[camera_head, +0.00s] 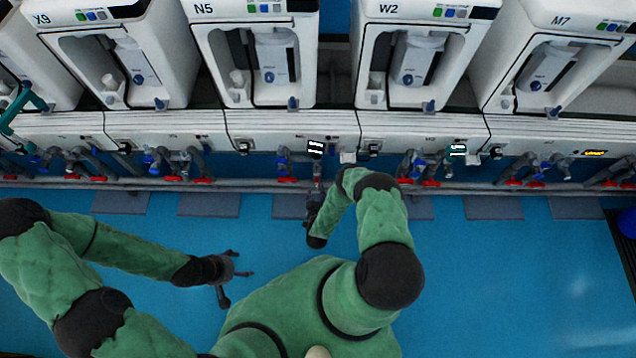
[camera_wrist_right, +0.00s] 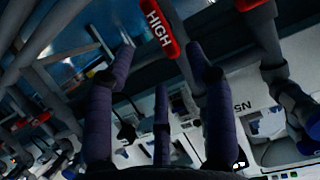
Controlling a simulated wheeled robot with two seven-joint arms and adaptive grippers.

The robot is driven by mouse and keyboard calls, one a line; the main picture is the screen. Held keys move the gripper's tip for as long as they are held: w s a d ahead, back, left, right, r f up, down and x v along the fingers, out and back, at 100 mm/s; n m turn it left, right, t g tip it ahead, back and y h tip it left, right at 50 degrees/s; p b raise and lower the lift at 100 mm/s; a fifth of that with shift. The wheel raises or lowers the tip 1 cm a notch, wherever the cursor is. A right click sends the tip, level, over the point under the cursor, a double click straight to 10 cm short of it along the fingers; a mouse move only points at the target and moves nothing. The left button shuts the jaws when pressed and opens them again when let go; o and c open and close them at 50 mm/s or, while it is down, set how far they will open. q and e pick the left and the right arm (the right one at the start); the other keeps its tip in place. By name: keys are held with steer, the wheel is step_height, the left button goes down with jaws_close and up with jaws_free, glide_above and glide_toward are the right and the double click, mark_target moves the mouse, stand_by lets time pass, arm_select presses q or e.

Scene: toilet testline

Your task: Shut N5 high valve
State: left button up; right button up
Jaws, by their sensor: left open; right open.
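The N5 unit (camera_head: 255,55) stands upper left of centre in the head view, with red valve handles on the pipes below it. The red handle marked HIGH (camera_wrist_right: 158,32) shows large in the right wrist view, slanting down from the top edge. My right gripper (camera_wrist_right: 163,60) is open and empty, its fingers spread around the line to the handle. The handle lies just past the fingertips, nearer the right-hand finger; contact cannot be told. In the head view my right gripper (camera_head: 313,212) is below the N5 pipes, partly hidden by its arm. My left gripper (camera_head: 232,276) is open and empty over the blue floor.
Units X9 (camera_head: 120,60), W2 (camera_head: 415,55) and M7 (camera_head: 550,60) stand in the same row. Grey pipes with more red handles run beneath them. Grey pads lie on the blue floor (camera_head: 480,280), which is clear at right. A second red handle (camera_wrist_right: 250,4) shows in the wrist view.

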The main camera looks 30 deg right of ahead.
mark_target(317, 182)
steer(key=shift+b+x, duration=1.6)
steer(key=shift+x, duration=2.65)
steer(key=shift+f, duration=0.1)
jaws_close()
